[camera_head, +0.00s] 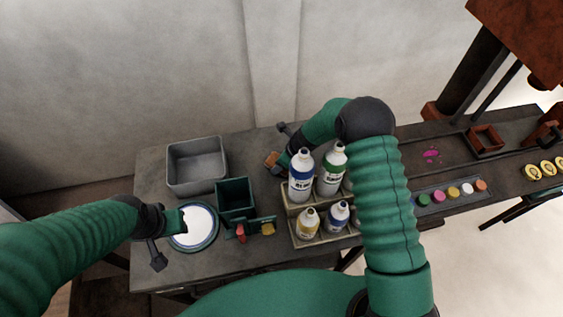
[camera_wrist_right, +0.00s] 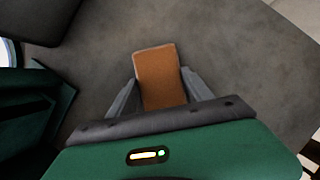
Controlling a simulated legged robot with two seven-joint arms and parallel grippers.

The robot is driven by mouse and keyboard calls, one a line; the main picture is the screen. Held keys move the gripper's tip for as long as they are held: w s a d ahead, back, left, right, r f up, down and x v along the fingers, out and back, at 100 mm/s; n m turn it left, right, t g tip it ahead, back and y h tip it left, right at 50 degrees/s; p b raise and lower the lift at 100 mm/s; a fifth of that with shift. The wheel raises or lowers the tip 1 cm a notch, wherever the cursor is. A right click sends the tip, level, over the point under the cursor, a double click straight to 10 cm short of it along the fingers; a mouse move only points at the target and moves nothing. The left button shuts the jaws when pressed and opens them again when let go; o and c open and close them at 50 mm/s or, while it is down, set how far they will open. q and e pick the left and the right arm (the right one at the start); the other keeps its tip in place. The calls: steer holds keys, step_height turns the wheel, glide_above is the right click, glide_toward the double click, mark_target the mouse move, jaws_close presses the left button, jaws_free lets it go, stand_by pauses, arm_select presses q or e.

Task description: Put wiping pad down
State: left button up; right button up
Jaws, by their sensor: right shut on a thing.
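The wiping pad (camera_wrist_right: 160,75) is an orange-brown block. In the right wrist view it sits between the two grey fingers of my right gripper (camera_wrist_right: 161,90), which is shut on it. In the head view the pad (camera_head: 271,159) shows small at the tip of my right gripper (camera_head: 274,162), over the dark table behind the bottles. I cannot tell whether the pad touches the table. My left gripper (camera_head: 183,220) is at the left, over a round white dish with a blue rim (camera_head: 197,232). Its fingers are not clear enough to judge.
A grey bin (camera_head: 197,168) and a dark green box (camera_head: 236,199) stand left of the pad. A rack (camera_head: 306,242) of several bottles stands in front of it, under my right arm. Bare grey tabletop (camera_wrist_right: 230,65) surrounds the pad in the wrist view.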

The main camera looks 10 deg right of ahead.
steer(key=o, duration=0.9)
steer(key=shift+s+d+f, duration=0.15)
steer(key=shift+f, duration=0.15)
steer(key=shift+o, duration=1.4)
steer(key=shift+f, duration=0.2)
steer(key=shift+s, duration=0.15)
steer(key=v, duration=0.5)
steer(key=p+v, duration=0.1)
steer(key=v, duration=0.1)
steer(key=shift+w+r, duration=0.3)
steer(key=shift+r, duration=0.15)
steer(key=shift+s+d+r, duration=0.1)
steer(key=shift+r, duration=0.3)
steer(key=shift+f, duration=0.1)
